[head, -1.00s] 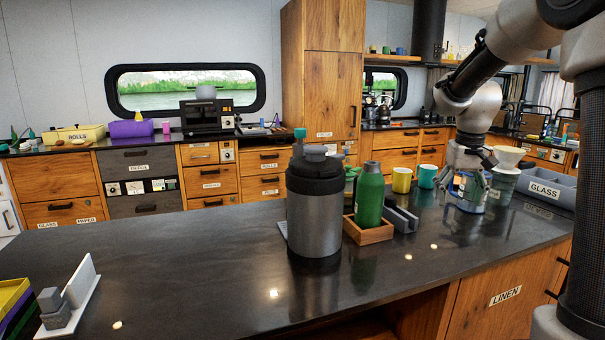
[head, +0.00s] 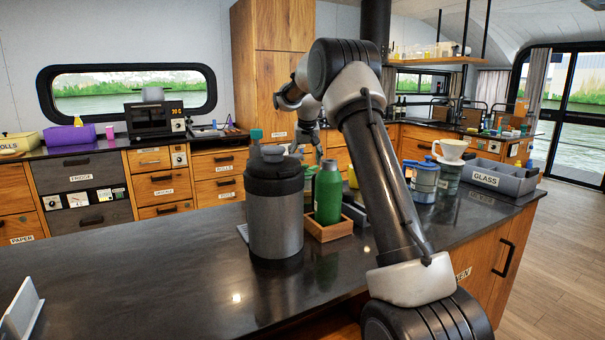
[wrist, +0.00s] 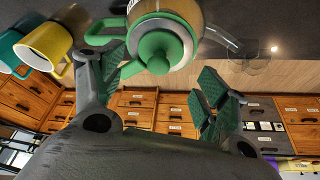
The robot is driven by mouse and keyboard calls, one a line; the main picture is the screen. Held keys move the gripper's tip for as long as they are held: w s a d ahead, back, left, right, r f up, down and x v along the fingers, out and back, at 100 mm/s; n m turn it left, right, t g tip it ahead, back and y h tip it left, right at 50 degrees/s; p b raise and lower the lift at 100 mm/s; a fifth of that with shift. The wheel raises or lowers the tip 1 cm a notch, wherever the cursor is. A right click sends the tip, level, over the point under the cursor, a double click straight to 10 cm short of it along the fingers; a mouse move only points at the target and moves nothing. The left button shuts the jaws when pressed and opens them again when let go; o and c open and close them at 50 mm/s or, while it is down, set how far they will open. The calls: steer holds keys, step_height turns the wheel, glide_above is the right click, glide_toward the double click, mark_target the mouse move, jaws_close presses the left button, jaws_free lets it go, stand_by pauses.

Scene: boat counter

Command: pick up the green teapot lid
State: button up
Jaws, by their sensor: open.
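The green teapot lid (wrist: 160,50) shows at the top of the wrist view, its knob toward me. In the head view my gripper (head: 309,150) is low behind the steel flask (head: 275,215) and the green bottle (head: 328,192). These hide most of the teapot there, and I cannot make out the lid.
The green bottle stands in a wooden tray (head: 328,234). Yellow (wrist: 46,45) and teal (wrist: 12,52) mugs stand beside the teapot. A blue-lidded jar (head: 424,180), a dripper (head: 451,150) and a grey GLASS bin (head: 500,178) are to the right. The front left counter is largely clear.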

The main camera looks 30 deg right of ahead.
mark_target(305, 165)
steer(key=x, duration=0.3)
steer(key=shift+d+f, duration=0.1)
steer(key=shift+f, duration=0.25)
steer(key=c, duration=0.9)
steer(key=shift+o, duration=0.2)
